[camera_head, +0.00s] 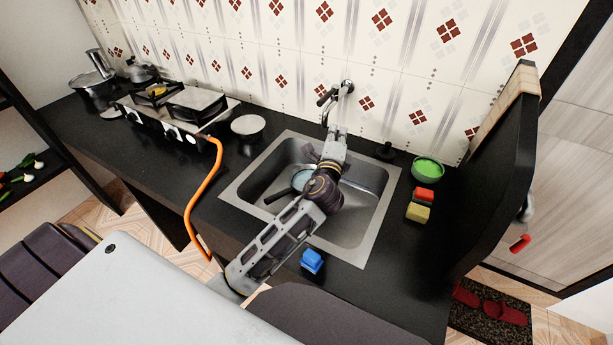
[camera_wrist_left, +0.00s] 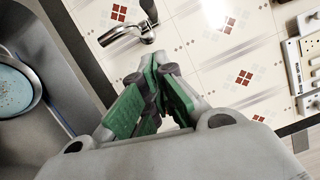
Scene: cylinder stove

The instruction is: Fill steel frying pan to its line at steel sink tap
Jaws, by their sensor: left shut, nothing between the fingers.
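The steel frying pan (camera_head: 299,181) lies in the steel sink (camera_head: 240,190), partly hidden behind my left arm. Its dark handle points to the lower left. In the left wrist view the pan (camera_wrist_left: 14,92) shows at the left edge, with a pale blue inside; I cannot make out its line. The steel tap (camera_head: 346,87) is on the tiled wall above the sink, and it also shows in the left wrist view (camera_wrist_left: 130,32). My left gripper (camera_head: 338,130) is shut and empty, just below the tap and apart from the pan. My right gripper is out of view.
A stove (camera_head: 178,115) with an orange hose (camera_head: 196,205) stands left of the sink, with a plate (camera_head: 248,125) between. A green bowl (camera_head: 428,169), a red sponge (camera_head: 424,195) and a yellow sponge (camera_head: 417,213) lie to the right. A blue object (camera_head: 312,261) sits at the front.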

